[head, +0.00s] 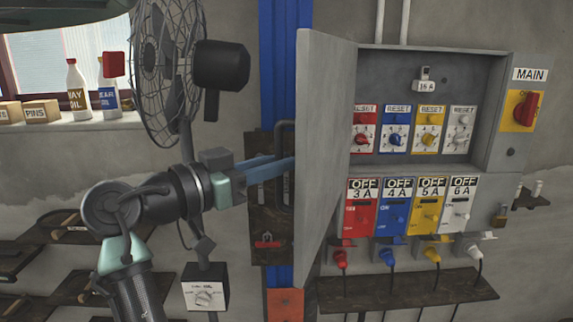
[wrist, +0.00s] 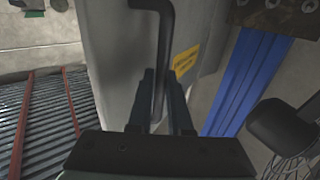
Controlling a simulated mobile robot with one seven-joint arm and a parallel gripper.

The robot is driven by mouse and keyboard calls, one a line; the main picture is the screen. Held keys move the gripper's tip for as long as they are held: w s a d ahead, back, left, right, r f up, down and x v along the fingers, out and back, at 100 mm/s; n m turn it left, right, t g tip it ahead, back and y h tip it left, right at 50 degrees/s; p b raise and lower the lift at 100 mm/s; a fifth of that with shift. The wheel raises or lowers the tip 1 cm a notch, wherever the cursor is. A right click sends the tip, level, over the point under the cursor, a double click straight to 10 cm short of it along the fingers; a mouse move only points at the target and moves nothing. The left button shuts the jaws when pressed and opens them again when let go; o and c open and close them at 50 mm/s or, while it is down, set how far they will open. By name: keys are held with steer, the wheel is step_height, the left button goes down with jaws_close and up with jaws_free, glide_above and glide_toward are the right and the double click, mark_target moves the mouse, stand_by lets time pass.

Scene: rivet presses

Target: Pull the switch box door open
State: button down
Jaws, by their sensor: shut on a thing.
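The grey switch box (head: 384,88) is on the wall at right in the head view. Its door (head: 324,145) is hinged at the left and stands wide open, swung out toward me. My gripper (head: 284,166) is at the door's outer face, beside the dark bar handle (head: 281,135); the door hides part of the fingers. In the wrist view my gripper (wrist: 160,90) has its two fingers on either side of the dark handle (wrist: 166,45), shut on it. A yellow label (wrist: 186,60) is on the door (wrist: 115,60) there.
Inside are red, blue, yellow and white reset switches (head: 396,132), with OFF switches (head: 397,205) and plugs below. A main switch (head: 526,105) is at right. A fan (head: 160,60) and a timer box (head: 204,290) are near my arm. A blue post (head: 280,70) stands behind.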

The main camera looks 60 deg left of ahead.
steer(key=shift+w+r, duration=0.1)
steer(key=shift+r, duration=0.1)
steer(key=c, duration=1.1)
jaws_free()
steer(key=shift+o, duration=1.3)
steer(key=shift+w+a+f, duration=0.1)
steer(key=shift+w+f, duration=0.1)
steer(key=shift+s, duration=0.2)
steer(key=shift+s+f, duration=0.1)
steer(key=shift+s, duration=0.1)
steer(key=s+d+b, duration=0.1)
steer(key=s+b, duration=0.4)
steer(key=s, duration=0.7)
steer(key=shift+s+d+b, duration=0.15)
steer(key=shift+s+b, duration=0.1)
steer(key=shift+b, duration=0.05)
